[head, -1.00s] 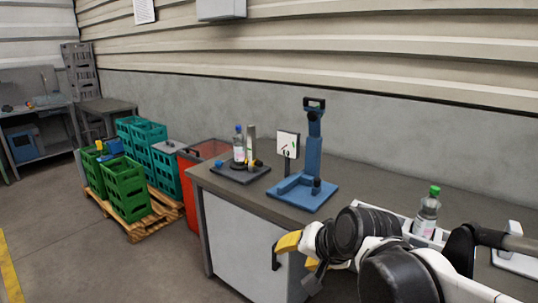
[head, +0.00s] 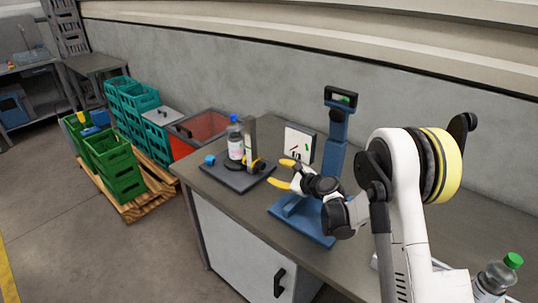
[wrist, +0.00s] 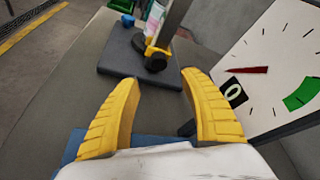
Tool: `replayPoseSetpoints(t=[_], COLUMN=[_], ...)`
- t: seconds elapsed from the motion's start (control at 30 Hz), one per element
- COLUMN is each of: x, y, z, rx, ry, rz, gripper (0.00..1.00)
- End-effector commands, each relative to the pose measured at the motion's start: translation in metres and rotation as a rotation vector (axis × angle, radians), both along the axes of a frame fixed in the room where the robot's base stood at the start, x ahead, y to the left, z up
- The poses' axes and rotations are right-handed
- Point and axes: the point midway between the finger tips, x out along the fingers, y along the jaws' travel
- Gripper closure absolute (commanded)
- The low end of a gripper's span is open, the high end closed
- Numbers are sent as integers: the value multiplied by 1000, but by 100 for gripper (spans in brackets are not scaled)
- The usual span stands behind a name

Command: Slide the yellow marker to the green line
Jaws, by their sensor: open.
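A small yellow piece (head: 257,163), seemingly the marker, sits low at the grey upright post (head: 250,138) on a dark base plate (head: 232,178). In the wrist view the yellow piece (wrist: 154,50) is beside a black round part, beyond my fingertips. My gripper (head: 283,173) has two yellow fingers, open and empty, right of the plate and apart from it. In the wrist view my gripper (wrist: 160,78) points towards the post. I cannot make out a green line on the post. A white dial (wrist: 278,45) shows a green patch (wrist: 302,94) and a red needle.
The dial stands close right of my fingers. A blue stand (head: 332,155) rises behind my wrist. A green-capped bottle (head: 495,280) is at lower right.

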Motion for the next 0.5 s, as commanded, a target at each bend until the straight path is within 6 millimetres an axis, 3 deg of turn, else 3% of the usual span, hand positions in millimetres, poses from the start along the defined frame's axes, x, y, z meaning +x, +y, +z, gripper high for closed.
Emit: replayPoseSetpoints(t=[0.17,0.5], x=[14,62], y=[12,51], z=[-9,-31], rx=[8,5], ry=[2,3], rz=[0,0], gripper=[48,48])
